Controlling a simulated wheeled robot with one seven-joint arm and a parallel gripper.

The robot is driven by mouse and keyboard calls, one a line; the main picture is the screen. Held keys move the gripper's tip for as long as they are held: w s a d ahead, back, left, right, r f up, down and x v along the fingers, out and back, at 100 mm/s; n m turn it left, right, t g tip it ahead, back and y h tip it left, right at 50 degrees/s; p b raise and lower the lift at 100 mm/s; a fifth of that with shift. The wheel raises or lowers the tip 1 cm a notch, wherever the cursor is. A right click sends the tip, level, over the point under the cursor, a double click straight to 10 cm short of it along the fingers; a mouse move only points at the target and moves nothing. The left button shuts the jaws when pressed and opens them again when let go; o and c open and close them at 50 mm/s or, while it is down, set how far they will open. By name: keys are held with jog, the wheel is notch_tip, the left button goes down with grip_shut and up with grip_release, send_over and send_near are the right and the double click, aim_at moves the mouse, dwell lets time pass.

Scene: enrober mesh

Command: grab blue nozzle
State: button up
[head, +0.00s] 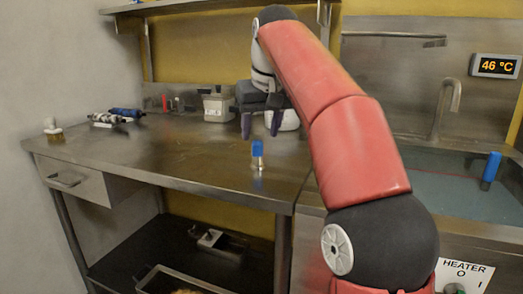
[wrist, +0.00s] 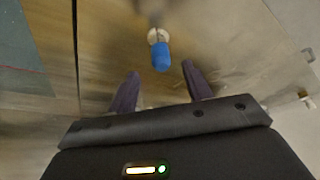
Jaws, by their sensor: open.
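The blue nozzle (head: 257,148) stands upright on the steel counter, blue at the top with a pale metallic lower part. It also shows in the wrist view (wrist: 161,57), centred just beyond the fingertips. My gripper (head: 261,130) is open and empty, its two dark purple fingers pointing down above the nozzle in the head view. In the wrist view my gripper (wrist: 160,71) has one finger toward each side of the nozzle's line, with the nozzle apart from both.
A blue cylinder (head: 491,168) stands at the water-filled tank (head: 445,199) on the right. Tools with a blue part (head: 127,112) lie at the back left. A grey container (head: 217,105) stands at the back. The counter (head: 170,150) around the nozzle is clear.

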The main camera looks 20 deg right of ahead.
aim_at(256, 152)
jog(key=b+x, duration=0.2)
jog(key=x, duration=0.5)
jog(key=shift+a+f, duration=0.1)
jog(key=shift+f, duration=0.1)
jog(key=shift+c, duration=0.3)
jog(key=shift+r, duration=0.1)
grip_shut()
notch_tip(256, 152, up, 9)
jog(key=p, duration=0.4)
jog(key=shift+p, duration=0.4)
jog(key=shift+f+b, duration=0.25)
jog(key=shift+b, duration=0.3)
jog(key=shift+r, duration=0.7)
